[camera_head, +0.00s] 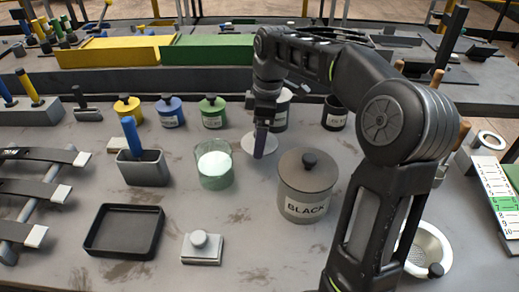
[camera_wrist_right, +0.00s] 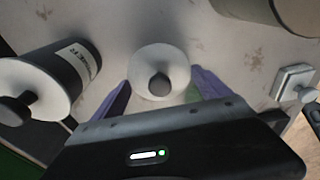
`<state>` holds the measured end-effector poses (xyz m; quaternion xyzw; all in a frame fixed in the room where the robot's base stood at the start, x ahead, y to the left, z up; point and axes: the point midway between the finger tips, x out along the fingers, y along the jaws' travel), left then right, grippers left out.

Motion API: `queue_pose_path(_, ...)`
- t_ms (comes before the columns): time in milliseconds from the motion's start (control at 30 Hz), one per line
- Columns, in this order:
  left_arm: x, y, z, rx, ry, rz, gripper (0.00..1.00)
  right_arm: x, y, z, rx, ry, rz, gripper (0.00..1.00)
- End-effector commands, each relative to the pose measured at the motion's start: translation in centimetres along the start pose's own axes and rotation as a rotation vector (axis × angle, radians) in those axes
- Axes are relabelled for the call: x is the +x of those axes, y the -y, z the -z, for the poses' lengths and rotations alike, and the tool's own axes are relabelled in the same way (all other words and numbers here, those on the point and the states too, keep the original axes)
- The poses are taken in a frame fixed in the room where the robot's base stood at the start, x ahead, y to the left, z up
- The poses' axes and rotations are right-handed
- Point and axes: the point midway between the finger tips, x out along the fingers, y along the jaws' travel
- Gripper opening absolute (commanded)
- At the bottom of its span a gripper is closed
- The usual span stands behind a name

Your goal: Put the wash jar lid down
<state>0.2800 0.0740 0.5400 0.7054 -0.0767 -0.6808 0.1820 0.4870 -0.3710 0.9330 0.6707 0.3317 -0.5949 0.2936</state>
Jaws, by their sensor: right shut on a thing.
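In the right wrist view the lid (camera_wrist_right: 150,58) lies between the purple fingertips (camera_wrist_right: 160,88). I cannot tell whether it touches the table. An open glass jar with white and pale green contents (camera_head: 214,168), likely the wash jar, stands just left of the lid in the head view. My left gripper is not in view.
A large lidded jar marked BLACK (camera_head: 306,190) stands right of the lid. A grey jar (camera_head: 281,118) stands behind, partly hidden by my arm. Small yellow, blue and green-lidded jars (camera_head: 212,118) line the back. A black tray (camera_head: 125,230) and a knobbed block (camera_head: 202,250) are in front.

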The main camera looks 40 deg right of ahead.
Motion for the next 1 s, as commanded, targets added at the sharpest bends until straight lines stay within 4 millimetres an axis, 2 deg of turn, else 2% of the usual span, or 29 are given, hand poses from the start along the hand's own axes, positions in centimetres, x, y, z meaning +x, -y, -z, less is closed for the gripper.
queue_pose_path(367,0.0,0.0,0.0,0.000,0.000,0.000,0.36,0.7,0.0,-0.1,0.000,0.000,0.000,0.45)
queue_pose_path(633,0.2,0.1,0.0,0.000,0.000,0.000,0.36,3.9,0.0,-0.5,0.000,0.000,0.002,0.45)
queue_pose_path(1000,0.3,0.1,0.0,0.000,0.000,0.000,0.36,4.3,0.0,-0.5,0.000,-0.001,-0.001,0.45)
